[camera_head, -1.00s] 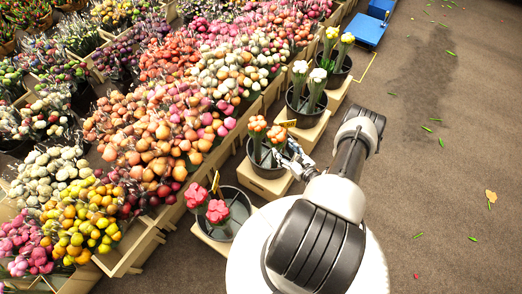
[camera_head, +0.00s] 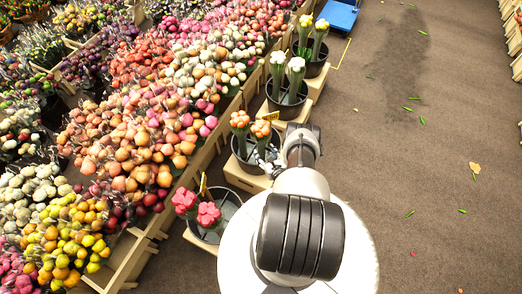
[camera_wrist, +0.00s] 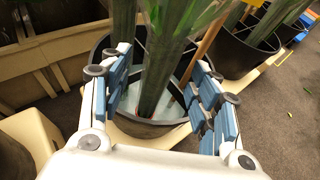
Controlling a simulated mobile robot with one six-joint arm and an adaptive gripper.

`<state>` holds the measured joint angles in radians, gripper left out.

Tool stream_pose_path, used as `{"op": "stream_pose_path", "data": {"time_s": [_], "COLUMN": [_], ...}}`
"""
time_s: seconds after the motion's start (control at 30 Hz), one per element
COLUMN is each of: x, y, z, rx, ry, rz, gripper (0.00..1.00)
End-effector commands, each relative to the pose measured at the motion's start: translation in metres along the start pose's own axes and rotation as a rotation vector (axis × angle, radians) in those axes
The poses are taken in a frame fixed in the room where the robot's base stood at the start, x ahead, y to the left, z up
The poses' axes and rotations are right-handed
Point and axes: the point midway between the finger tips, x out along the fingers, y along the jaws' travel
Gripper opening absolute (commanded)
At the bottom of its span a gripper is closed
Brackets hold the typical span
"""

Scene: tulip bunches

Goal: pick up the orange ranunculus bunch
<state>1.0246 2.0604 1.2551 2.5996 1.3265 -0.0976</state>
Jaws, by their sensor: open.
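Two orange ranunculus bunches, one at the left (camera_head: 240,120) and one at the right (camera_head: 261,130), stand upright in a dark bucket (camera_head: 243,160) in the head view. In the wrist view, thick green stems (camera_wrist: 165,60) rise from the dark bucket (camera_wrist: 150,128); the flower heads are out of that view. My gripper (camera_wrist: 162,66) is open, with blue-padded fingers on either side of these stems. The stems stand between the fingers, and a gap shows at least on the right. In the head view my arm partly hides the gripper beside the bucket.
A bucket with pink-red flowers (camera_head: 209,214) stands nearer, and one with whitish flowers (camera_head: 296,68) farther off. A brown stake (camera_wrist: 205,45) rises close to the right finger. Dense flower displays (camera_head: 130,140) fill the left. The floor (camera_head: 420,180) at right is largely clear.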

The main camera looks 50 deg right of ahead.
Motion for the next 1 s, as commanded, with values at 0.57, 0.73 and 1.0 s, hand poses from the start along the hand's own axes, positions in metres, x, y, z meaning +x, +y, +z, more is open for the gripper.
{"op": "stream_pose_path", "data": {"time_s": [0.57,0.73,1.0], "x": [0.060,0.061,0.061], "y": [-0.001,-0.002,-0.002], "z": [0.006,0.007,0.008], "rx": [-0.001,0.001,0.001], "ry": [0.003,0.005,0.004], "rz": [0.002,0.001,0.001], "gripper": [0.56,0.56,0.43]}}
